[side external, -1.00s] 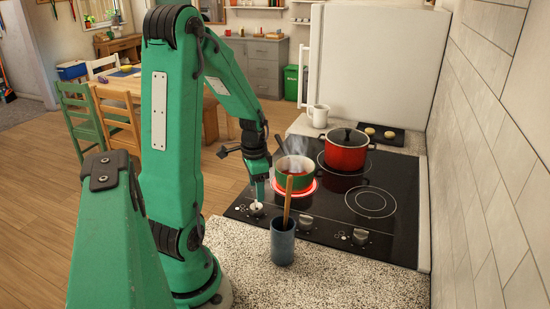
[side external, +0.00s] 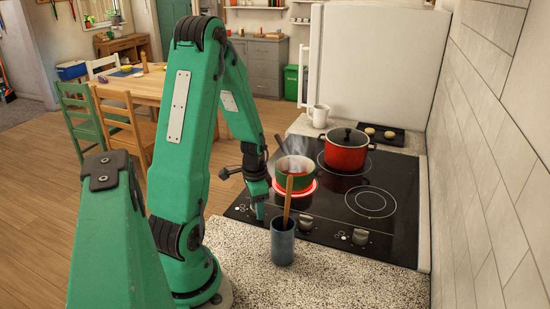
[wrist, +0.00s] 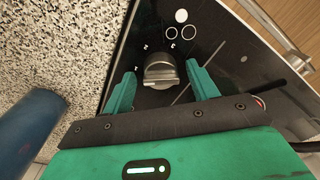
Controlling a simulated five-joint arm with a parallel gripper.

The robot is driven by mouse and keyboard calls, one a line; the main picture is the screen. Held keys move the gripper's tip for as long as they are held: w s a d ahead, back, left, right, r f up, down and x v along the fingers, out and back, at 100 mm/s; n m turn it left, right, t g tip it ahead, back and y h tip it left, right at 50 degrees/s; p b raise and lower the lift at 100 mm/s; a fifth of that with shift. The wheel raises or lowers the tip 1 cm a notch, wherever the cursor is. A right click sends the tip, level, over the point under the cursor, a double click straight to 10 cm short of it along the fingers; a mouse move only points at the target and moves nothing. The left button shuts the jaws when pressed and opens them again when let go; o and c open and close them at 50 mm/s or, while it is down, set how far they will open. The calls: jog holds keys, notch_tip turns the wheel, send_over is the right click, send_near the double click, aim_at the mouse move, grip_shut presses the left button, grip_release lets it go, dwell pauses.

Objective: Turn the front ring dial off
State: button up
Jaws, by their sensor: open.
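My gripper (side external: 259,212) points down at the left end of the cooktop's front dial row. In the wrist view its two green fingers (wrist: 161,87) stand open, one on each side of a silver-grey dial (wrist: 160,69), with gaps showing on both sides. The dial's raised bar lies nearly crosswise, with a pale mark toward its left end. In the side view the gripper hides this dial.
Two more dials, a middle one (side external: 305,222) and a right one (side external: 360,237), sit along the cooktop's front edge. A blue utensil cup (side external: 282,245) with a wooden handle stands close by on the speckled counter (side external: 330,275). A red pot (side external: 346,156) stands at the back.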

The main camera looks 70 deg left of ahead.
jog(key=c, duration=1)
jog(key=shift+d, duration=0.1)
jog(key=shift+s+d+n, duration=0.1)
jog(key=shift+n, duration=0.5)
jog(key=n, duration=0.4)
jog(key=shift+n, duration=0.3)
jog(key=n, duration=0.6)
jog(key=shift+g+h, duration=0.3)
